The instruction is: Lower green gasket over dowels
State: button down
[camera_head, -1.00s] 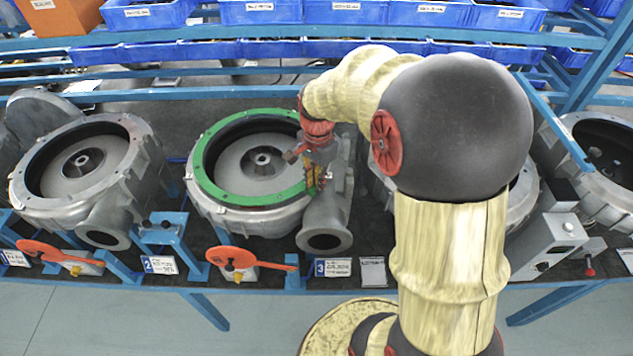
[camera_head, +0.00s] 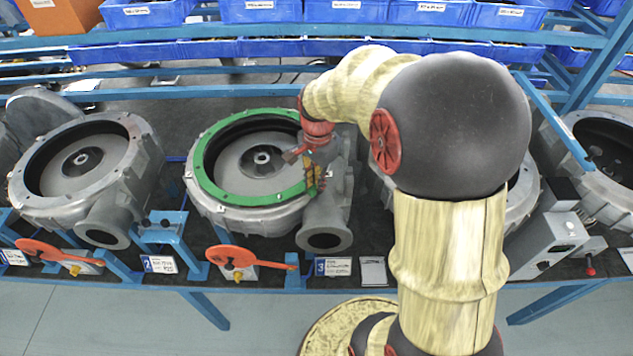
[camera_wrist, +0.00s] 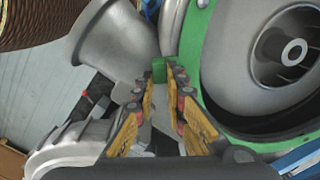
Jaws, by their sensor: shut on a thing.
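The green gasket (camera_head: 250,198) is a flat ring lying level over the round rim of the middle blower housing (camera_head: 207,209). In the head view it lines up with the rim; I cannot tell whether it touches all round. My gripper (camera_head: 316,176) is at the ring's right side, shut on the gasket's small green tab. In the wrist view the tab (camera_wrist: 159,71) shows between the tips of my yellow-and-black fingers (camera_wrist: 164,84), and part of the ring (camera_wrist: 195,55) curves to the right. My wrist covers part of the ring's right edge.
An open housing (camera_head: 135,165) stands at the left, and another (camera_head: 600,150) at the far right. The middle housing's outlet flange (camera_head: 323,238) is just below my gripper. Orange-red handles (camera_head: 235,258) line the bench front. Blue bins (camera_head: 345,10) fill the rack behind.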

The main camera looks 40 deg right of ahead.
jog(key=shift+f, duration=0.25)
dwell(0.4)
jog(key=c, duration=1.7)
grip_release()
jog(key=shift+c, duration=0.2)
notch_tip(320, 180, up, 12)
